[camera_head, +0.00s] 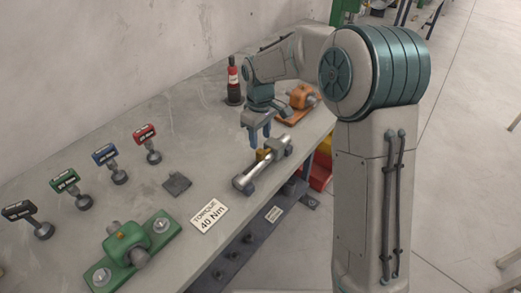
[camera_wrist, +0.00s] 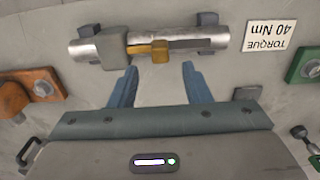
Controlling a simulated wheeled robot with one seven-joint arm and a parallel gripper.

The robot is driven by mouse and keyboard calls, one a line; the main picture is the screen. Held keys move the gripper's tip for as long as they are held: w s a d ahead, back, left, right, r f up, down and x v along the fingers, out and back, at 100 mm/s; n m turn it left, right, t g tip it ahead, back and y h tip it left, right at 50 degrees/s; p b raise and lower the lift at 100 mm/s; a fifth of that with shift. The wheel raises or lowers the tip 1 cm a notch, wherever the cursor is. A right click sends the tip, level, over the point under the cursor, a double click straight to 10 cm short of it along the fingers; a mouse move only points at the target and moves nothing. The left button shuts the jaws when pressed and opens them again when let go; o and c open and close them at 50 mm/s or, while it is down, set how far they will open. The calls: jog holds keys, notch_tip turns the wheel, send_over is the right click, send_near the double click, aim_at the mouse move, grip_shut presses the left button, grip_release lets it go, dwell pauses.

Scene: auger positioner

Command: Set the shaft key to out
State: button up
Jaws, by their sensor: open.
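The shaft (camera_head: 262,164) is a silvery cylinder lying across dark supports on the bench; it also shows in the wrist view (camera_wrist: 221,37). A brass-yellow key (camera_wrist: 158,50) with a raised block sits along the shaft, its slim end reaching to a grey collar (camera_wrist: 111,49). A dark slot (camera_wrist: 190,44) runs along the shaft on the key's other side. In the head view the key (camera_head: 263,154) shows as a small yellow block. My gripper (camera_head: 260,138) is open just above the shaft. In the wrist view its two fingers (camera_wrist: 157,72) are apart, with the key block between and beyond their tips.
A torque sign (camera_head: 209,215) and a green clamp-like fixture (camera_head: 130,249) are nearer on the bench. An orange fixture (camera_head: 301,96) and a dark bottle with a red top (camera_head: 234,82) stand farther back. Several colour-labelled tools stand along the left. Free bench surface lies left of the shaft.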

aim_at(260, 151)
notch_tip(260, 151, down, 7)
jog(key=shift+p, duration=0.45)
